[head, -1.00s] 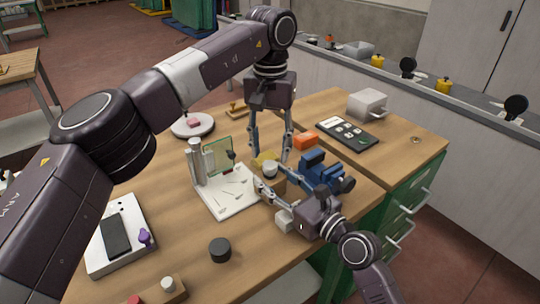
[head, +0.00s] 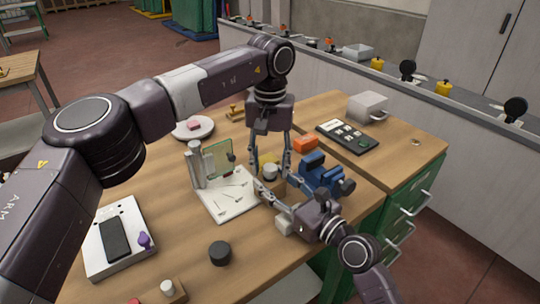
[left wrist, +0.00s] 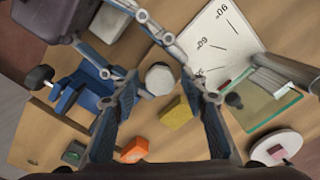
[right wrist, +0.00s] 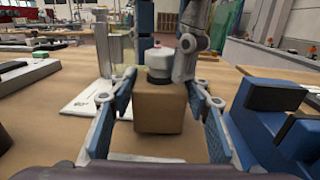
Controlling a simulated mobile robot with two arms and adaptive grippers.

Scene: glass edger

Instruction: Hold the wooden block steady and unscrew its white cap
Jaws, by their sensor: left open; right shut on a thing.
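The wooden block (right wrist: 160,110) stands upright on the bench with its white cap (right wrist: 159,56) on top, above a dark ring. My right gripper (right wrist: 160,112) is shut on the block, one finger on each side. In the head view the cap (head: 270,171) shows, while the right fingers hide part of the block (head: 279,187). My left gripper (head: 271,168) comes from above, pointing down. It is open, its fingers on either side of the cap with gaps. In the left wrist view the cap (left wrist: 160,78) lies between the fingers.
A blue vise (head: 320,172) stands close to the right of the block. A white angle board (head: 229,197) with a post and glass pane (head: 219,157) is to the left. A yellow piece (left wrist: 176,113) and an orange piece (left wrist: 134,150) lie near. The front left bench has free room.

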